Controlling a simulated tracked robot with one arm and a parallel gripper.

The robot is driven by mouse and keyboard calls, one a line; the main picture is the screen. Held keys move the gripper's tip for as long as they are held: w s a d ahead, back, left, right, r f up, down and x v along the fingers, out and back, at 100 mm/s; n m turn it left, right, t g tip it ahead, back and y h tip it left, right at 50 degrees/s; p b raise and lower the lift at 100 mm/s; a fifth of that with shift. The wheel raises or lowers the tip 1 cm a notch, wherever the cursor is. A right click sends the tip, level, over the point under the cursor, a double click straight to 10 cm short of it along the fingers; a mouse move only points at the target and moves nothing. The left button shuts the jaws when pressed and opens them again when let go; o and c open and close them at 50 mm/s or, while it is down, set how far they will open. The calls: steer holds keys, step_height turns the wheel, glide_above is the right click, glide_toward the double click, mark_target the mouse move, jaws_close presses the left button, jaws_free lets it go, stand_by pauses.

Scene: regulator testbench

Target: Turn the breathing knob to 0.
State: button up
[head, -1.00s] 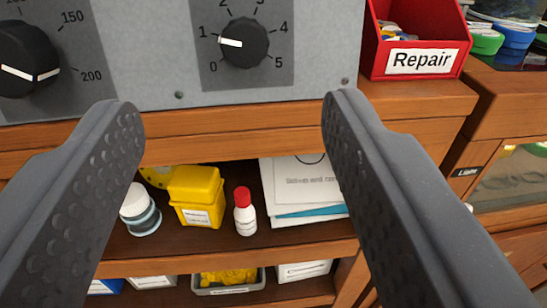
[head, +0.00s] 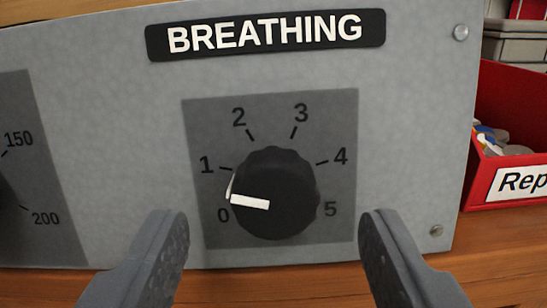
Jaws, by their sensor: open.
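The breathing knob (head: 285,185) is black and round. It sits on a dark square plate with a scale from 0 to 5, under the BREATHING label (head: 265,34). Its white pointer (head: 250,202) points left, between the 0 and the 1 marks. My gripper (head: 273,225) is open and empty. Its two dark fingers stand left and right of the knob at its lower part in the picture, apart from it. How far the fingertips are from the panel is hard to tell.
The grey panel (head: 110,110) fills most of the view. Part of another dial, marked 150 and 200, shows at the left edge (head: 18,170). A red Repair bin (head: 478,160) stands right of the panel. A wooden edge (head: 270,280) runs below.

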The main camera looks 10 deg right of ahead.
mark_target(275, 195)
steer(key=shift+w+d, duration=0.25)
steer(key=shift+w, duration=1.05)
steer(key=c, duration=1)
steer(key=n+y, duration=0.1)
steer(key=n, duration=0.3)
steer(key=shift+d+n, duration=0.15)
steer(key=shift+n, duration=0.15)
steer(key=n+y, duration=0.1)
steer(key=n, duration=0.2)
steer(key=n+b, duration=0.1)
steer(key=n, duration=0.2)
steer(key=shift+n+g+y, duration=0.3)
steer(key=shift+n+y, duration=0.1)
